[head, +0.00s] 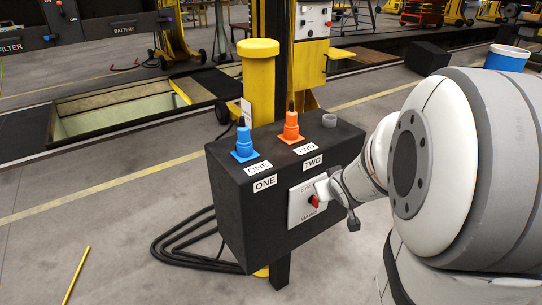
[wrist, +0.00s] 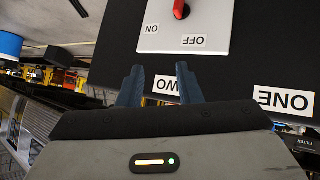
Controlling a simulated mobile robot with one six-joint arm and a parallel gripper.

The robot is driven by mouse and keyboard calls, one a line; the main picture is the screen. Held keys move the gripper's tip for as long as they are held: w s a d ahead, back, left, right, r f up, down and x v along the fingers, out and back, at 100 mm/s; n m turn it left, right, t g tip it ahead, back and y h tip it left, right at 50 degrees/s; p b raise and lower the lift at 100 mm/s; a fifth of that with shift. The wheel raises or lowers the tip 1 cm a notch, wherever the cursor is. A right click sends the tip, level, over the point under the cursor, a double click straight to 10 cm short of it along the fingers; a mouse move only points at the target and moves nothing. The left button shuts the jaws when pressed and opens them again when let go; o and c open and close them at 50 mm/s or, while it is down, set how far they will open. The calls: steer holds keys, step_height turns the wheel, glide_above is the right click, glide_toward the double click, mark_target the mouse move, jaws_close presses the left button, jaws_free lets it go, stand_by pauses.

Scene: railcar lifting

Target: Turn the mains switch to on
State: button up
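The mains switch is a red handle (head: 314,201) on a white plate (head: 297,210) on the front of a black box (head: 232,196). The plate reads OFF above and MAINS below. In the wrist view, upside down, the red handle (wrist: 179,8) is cut by the top edge, with the ON label to its left and OFF beside its dark pivot. I cannot tell the handle's exact setting. My gripper (wrist: 157,85) is open and empty, its two dark fingers apart and short of the handle. In the head view my arm reaches in from the right and partly hides the gripper.
A blue plug (head: 243,141) and an orange plug (head: 291,127) stand on the box top, by labels ONE and TWO. A grey ring (head: 329,120) is beside them. A yellow post (head: 259,85) rises behind. Black cable (head: 185,247) lies coiled on the floor left of the box.

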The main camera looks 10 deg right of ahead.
mark_target(315, 202)
steer(key=d+f+n+t+y+b, duration=0.35)
steer(key=f+t+y+b, duration=0.45)
steer(key=f, duration=0.6)
steer(key=w+a+y+b, duration=0.1)
steer(key=w+a, duration=0.1)
steer(key=w, duration=0.5)
steer(key=shift+w+a+g+b, duration=0.15)
steer(key=shift+w+g+b, duration=0.15)
steer(key=shift+w+b, duration=0.05)
